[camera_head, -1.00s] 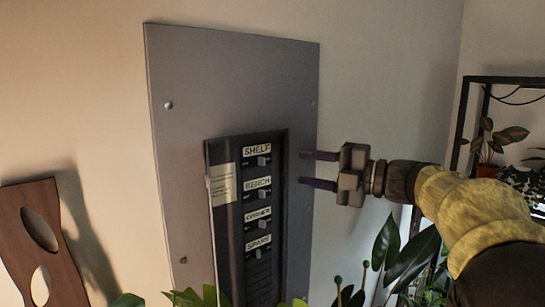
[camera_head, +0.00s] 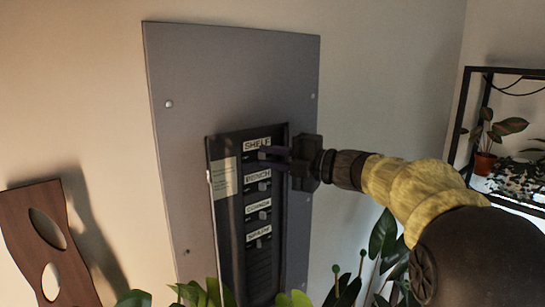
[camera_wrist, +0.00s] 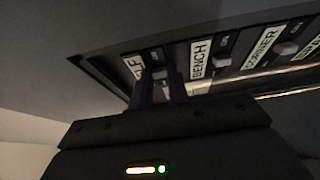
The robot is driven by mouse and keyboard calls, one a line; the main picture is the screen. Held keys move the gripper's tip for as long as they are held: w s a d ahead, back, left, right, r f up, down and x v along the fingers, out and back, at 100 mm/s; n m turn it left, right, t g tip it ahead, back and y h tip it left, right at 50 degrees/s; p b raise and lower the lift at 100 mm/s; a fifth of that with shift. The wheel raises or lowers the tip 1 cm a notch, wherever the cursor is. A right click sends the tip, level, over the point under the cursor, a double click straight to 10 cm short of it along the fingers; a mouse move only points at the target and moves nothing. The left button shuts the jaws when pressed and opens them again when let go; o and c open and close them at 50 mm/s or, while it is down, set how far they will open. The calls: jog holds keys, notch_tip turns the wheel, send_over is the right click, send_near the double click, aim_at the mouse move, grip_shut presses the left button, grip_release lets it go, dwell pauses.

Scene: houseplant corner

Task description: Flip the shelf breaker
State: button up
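The shelf breaker (camera_wrist: 158,73) is the top switch in the black breaker panel (camera_head: 232,225), beside the SHELF label (camera_head: 257,143). My gripper (camera_head: 263,157) is at the panel in the head view, with its dark fingers reaching over the top switch and hiding most of it. In the wrist view, my gripper's fingers (camera_wrist: 162,90) stand partly apart, one on each side of the shelf breaker. I cannot tell whether either finger touches it. Which way its lever points is unclear.
Below are the bench breaker (camera_head: 264,187), the corner breaker (camera_head: 264,215) and a spare one (camera_head: 260,243). A grey metal plate (camera_head: 220,75) surrounds the panel. Leaves (camera_head: 205,294) rise along the bottom. A dark plant rack (camera_head: 462,120) stands at right, a brown wooden piece (camera_head: 22,220) at left.

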aim_at(256, 156)
grip_shut()
jog(key=shift+s+a+f+m+t+h+b, duration=0.1)
jog(key=shift+s+f+m+t+h+b, duration=0.2)
jog(key=shift+t+b, duration=0.35)
jog(key=shift+a+m+t+h+b, duration=0.1)
jog(key=shift+m+t+h+b, duration=0.45)
jog(key=shift+b, duration=0.2)
jog(key=shift+s+a+m+t+h+b, duration=0.15)
jog(key=shift+m+t+h+b, duration=0.35)
jog(key=shift+s+a+m+t+h+b, duration=0.1)
jog(key=shift+s+m+t+h+b, duration=0.05)
jog(key=shift+m+t+h+b, duration=0.35)
jog(key=shift+s+a+r+m+t+h+b, duration=0.1)
jog(key=shift+a+m+t+h+b, duration=0.05)
jog(key=shift+m+t+h+b, duration=0.45)
jog(key=shift+s+a+f+m+t+h+b, duration=0.1)
jog(key=shift+a+m+t+h+b, duration=0.1)
jog(key=shift+m+t+h+b, duration=0.45)
jog(key=shift+s+a+r+m+t+h+b, duration=0.15)
jog(key=shift+m+h, duration=0.25)
jog(key=shift+h, duration=0.5)
jog(key=shift+a+h+b, duration=0.1)
jog(key=shift+h+b, duration=0.2)
jog(key=shift+a+m+t+h+b, duration=0.2)
jog(key=shift+m+t+h+b, duration=0.15)
jog(key=shift+m+h+b, duration=0.6)
jog(key=shift+a+m+t+h+b, duration=0.3)
jog(key=shift+m+h+b, duration=0.35)
jog(key=shift+h+b, duration=0.55)
jog(key=shift+d, duration=0.1)
